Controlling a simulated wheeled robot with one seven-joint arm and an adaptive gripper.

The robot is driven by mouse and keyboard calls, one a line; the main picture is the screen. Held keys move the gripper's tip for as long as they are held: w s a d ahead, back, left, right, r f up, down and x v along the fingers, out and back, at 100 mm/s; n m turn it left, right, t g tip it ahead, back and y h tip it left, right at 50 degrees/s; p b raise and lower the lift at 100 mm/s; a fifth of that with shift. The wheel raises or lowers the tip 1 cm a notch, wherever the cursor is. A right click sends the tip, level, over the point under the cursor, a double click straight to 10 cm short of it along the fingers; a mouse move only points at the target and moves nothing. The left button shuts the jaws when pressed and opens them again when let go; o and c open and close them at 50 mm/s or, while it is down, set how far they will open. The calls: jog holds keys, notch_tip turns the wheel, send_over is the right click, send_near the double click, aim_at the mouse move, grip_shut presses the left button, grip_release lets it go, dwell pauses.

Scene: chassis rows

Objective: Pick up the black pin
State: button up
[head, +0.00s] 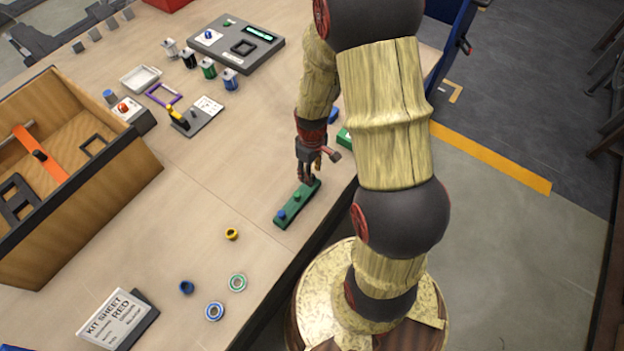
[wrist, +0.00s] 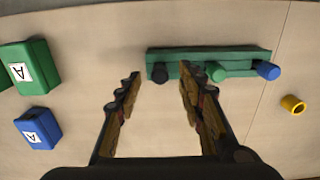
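The black pin (wrist: 160,73) stands at the left end of a green bar (wrist: 210,56) in the wrist view. A green pin (wrist: 216,69) and a blue pin (wrist: 267,70) sit further along the same bar. My gripper (wrist: 159,76) is open, with one finger to each side of the black pin in the picture; whether the fingertips reach down to it I cannot tell. In the head view the bar (head: 290,212) lies near the table edge, with my gripper (head: 310,178) over its far end, where the black pin is hidden.
A green block (wrist: 30,66) and a blue block (wrist: 38,128) lie left of the bar in the wrist view. A yellow ring (head: 232,234) lies left of the bar in the head view.

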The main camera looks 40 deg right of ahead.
notch_tip(320, 180, down, 3)
jog(key=shift+r+b, duration=0.1)
jog(key=shift+b, duration=0.2)
grip_shut()
dwell(0.5)
